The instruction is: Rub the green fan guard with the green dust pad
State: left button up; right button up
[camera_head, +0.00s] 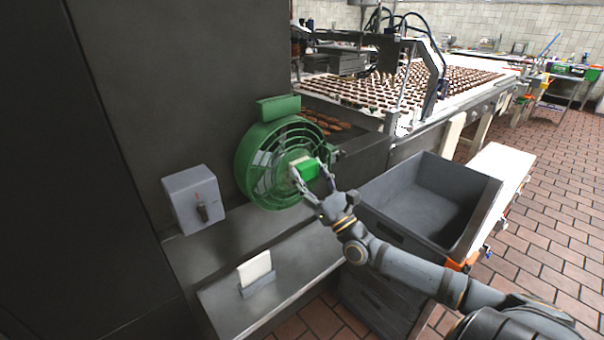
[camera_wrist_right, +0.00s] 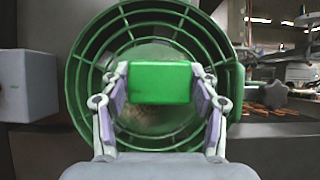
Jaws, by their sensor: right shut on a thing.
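The green fan guard (camera_head: 262,190) is a round cage of rings and spokes beside the dark cabinet. It also fills the middle of the right wrist view (camera_wrist_right: 84,70). My right gripper (camera_head: 311,176) is shut on the green dust pad (camera_head: 308,168), a block with a pale face toward the guard. In the right wrist view the pad (camera_wrist_right: 160,83) sits between both fingers, in front of the guard's centre. I cannot tell whether the pad touches the guard. The pad hides part of the guard's middle. My left gripper is not in view.
A grey switch box (camera_head: 193,198) with a knob is left of the guard. A white card (camera_head: 255,270) stands in a holder on the metal ledge (camera_head: 222,300) below. An empty grey crate (camera_head: 432,198) stands right of the guard, close to my right arm.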

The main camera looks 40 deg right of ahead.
jog(key=shift+w+d, duration=0.2)
jog(key=shift+d, duration=1.6)
jog(key=shift+r, duration=0.1)
jog(key=s+p, duration=0.6)
jog(key=p, duration=0.1)
jog(key=shift+d, duration=0.2)
jog(key=shift+w, duration=0.1)
